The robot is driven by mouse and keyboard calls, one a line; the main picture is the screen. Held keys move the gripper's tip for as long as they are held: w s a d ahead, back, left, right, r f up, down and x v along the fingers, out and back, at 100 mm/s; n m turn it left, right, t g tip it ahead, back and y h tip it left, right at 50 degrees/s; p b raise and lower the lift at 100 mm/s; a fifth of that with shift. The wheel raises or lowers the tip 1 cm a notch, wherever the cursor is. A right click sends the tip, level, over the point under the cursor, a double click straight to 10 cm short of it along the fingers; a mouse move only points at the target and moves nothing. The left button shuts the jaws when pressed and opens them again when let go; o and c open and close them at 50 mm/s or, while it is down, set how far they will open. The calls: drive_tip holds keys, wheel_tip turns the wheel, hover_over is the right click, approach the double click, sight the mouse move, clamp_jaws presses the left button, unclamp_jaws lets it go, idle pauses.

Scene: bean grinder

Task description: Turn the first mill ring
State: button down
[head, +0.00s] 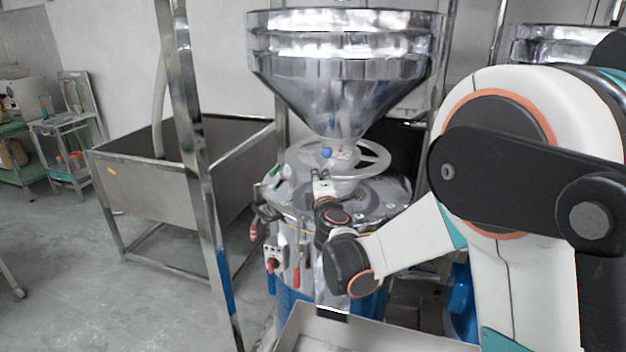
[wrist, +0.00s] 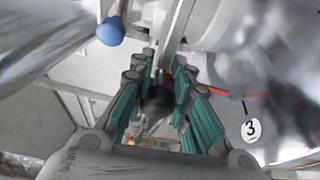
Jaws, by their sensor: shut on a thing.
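The mill ring (head: 378,163) is a pale grey spoked wheel lying flat under the steel hopper, above the mill body. A blue ball knob (head: 326,152) stands at its near left; it also shows at the upper left of the wrist view (wrist: 110,32). My gripper (head: 320,180) is at the near left side of the ring. In the wrist view my gripper's teal-padded fingers (wrist: 158,72) close around a part of the ring. A dark round knob (wrist: 157,102) shows between the fingers. The exact contact is partly hidden by the fingers.
The hopper (head: 345,70) rises just above the ring. A steel post (head: 188,120) and a steel bin (head: 150,185) stand to the left. A metal tray (head: 300,328) is in front below. A round "3" label (wrist: 251,131) marks the mill top.

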drive_tip(key=shift+d, duration=0.3)
drive_tip(key=c, duration=1.4)
unclamp_jaws()
drive_tip(key=shift+c, duration=0.2)
drive_tip(key=shift+s, duration=0.25)
drive_tip(key=s, duration=1.1)
drive_tip(key=shift+s+d+r, duration=0.2)
drive_tip(key=shift+s, duration=0.1)
